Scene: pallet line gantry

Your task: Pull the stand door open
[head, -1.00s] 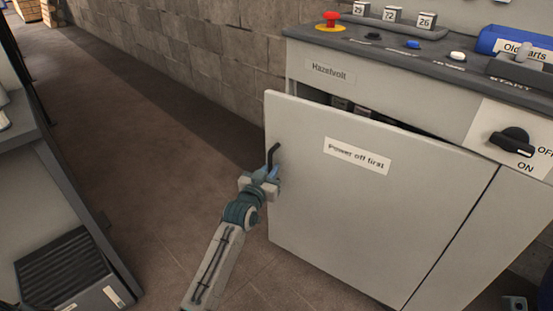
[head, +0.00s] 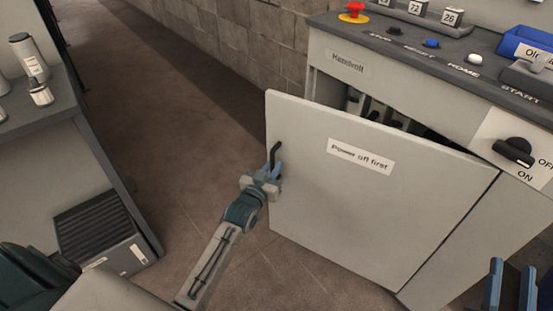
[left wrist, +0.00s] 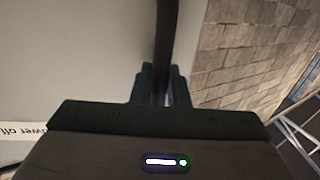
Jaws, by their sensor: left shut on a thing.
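The stand door (head: 330,215) is a grey panel with a "Power off first" label, standing partly open on the cabinet (head: 425,95). A dark gap shows along its top. The black handle (head: 274,153) is upright near the door's left edge. My left gripper (head: 273,173) is shut on the handle's lower part. In the left wrist view the fingers (left wrist: 160,85) close around the dark handle bar (left wrist: 164,40), with the door face (left wrist: 75,60) to the left. My right gripper (head: 510,288) is open and empty at the bottom right, in front of the cabinet.
The cabinet top carries a red emergency button (head: 354,13), other buttons and a blue bin (head: 525,42). A black ON/OFF knob (head: 515,150) is on its front. A grey bench (head: 60,125) and dark ribbed box (head: 98,225) stand left. Bare floor (head: 185,165) lies between.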

